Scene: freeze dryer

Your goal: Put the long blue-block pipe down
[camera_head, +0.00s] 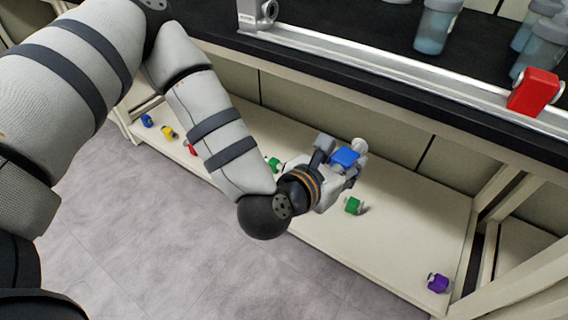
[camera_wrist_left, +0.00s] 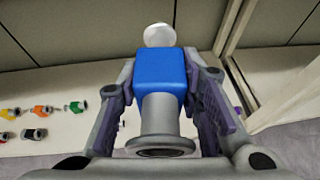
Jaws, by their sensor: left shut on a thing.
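The blue-block pipe (camera_wrist_left: 160,78) is between the fingers of my left gripper (camera_wrist_left: 163,105) in the left wrist view. Its blue block faces the camera, with a grey flanged pipe end near the camera and a pale round end beyond. In the head view the blue block (camera_head: 345,157) shows at the tip of my left gripper (camera_head: 338,170), over the pale low shelf. My left gripper is shut on the pipe. I cannot tell whether the pipe touches the shelf. My right gripper is not in view.
The low shelf (camera_head: 400,245) holds a green-block piece (camera_head: 353,206) close to the gripper and a purple one (camera_head: 438,283) at right. Another green (camera_head: 273,164), red, yellow (camera_head: 168,132) and blue (camera_head: 147,120) pieces lie left. A black counter overhangs behind, with a red-block piece (camera_head: 534,92).

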